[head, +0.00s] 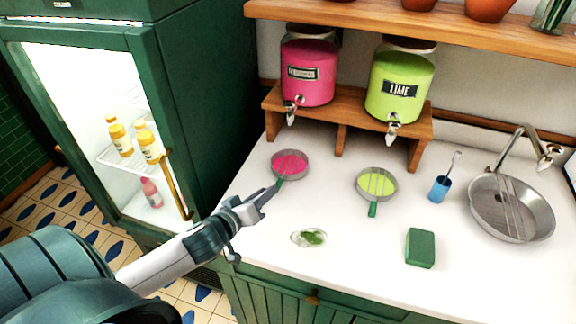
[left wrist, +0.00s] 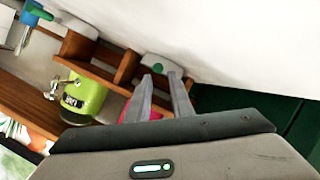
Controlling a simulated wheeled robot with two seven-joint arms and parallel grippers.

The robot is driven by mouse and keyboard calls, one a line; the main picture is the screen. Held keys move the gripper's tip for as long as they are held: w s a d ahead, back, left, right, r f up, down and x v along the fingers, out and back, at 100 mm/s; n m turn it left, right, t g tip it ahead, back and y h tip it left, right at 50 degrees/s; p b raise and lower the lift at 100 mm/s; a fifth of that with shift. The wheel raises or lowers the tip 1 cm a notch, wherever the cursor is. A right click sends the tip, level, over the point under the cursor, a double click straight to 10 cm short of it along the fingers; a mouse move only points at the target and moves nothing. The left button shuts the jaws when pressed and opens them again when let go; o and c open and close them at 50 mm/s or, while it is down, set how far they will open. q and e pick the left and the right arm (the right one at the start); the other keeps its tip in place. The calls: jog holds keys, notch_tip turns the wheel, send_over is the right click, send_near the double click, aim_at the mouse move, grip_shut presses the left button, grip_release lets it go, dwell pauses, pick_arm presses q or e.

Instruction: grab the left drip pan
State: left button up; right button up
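The left drip pan (head: 290,164) is a small round metal pan with pink liquid, on the white counter below the pink dispenser. Its green handle (head: 278,186) points toward my left gripper (head: 264,195). The gripper's fingers are apart, with their tips close to the handle's end; I cannot tell whether they touch it. In the left wrist view the fingers (left wrist: 163,76) show a narrow gap, and a pan with a green handle end (left wrist: 157,68) appears just beyond the tips. My right gripper is not in view.
A second pan (head: 377,183) with lime liquid lies to the right. A green-stained dish (head: 309,238), green sponge (head: 420,247), blue cup (head: 439,189) and sink basin (head: 511,208) are also on the counter. The dispenser stand (head: 342,108) is behind; an open fridge (head: 160,110) is left.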

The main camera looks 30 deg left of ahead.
pick_arm(q)
jog(key=shift+x, duration=0.9)
jog(key=shift+w+p, duration=0.5)
jog(key=shift+p, duration=0.05)
jog(key=p+x, duration=0.2)
jog(key=x, duration=0.1)
jog(key=shift+w, duration=0.3)
jog(key=shift+w+f, duration=0.2)
jog(key=shift+w, duration=0.1)
grip_shut()
